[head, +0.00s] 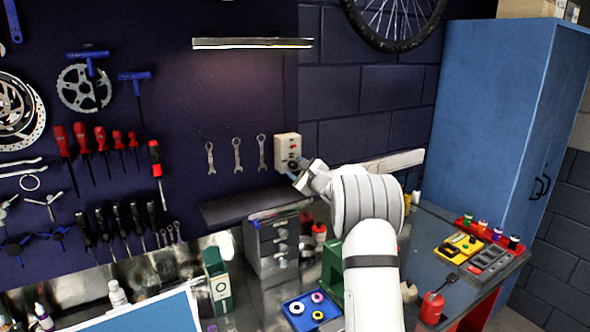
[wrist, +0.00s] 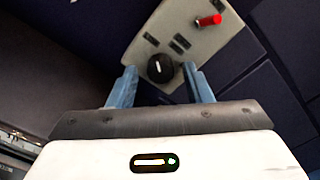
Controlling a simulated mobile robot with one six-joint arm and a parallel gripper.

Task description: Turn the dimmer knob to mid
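The dimmer knob (wrist: 160,68) is a round black knob with a white pointer line, on a beige control box (wrist: 186,33). The pointer looks close to vertical in the wrist view. In the head view the box (head: 287,146) is mounted on the wall, and the knob is partly hidden by my gripper (head: 298,173). In the wrist view my gripper (wrist: 159,70) is open, with one blue finger on each side of the knob. A gap shows at the left finger; contact on the right is unclear.
The box also bears a red toggle (wrist: 209,20) and dark labels. Below are a shelf (head: 255,204), a drawer unit (head: 272,245) and a blue tray (head: 311,311) on the bench. A blue cabinet (head: 492,110) stands right.

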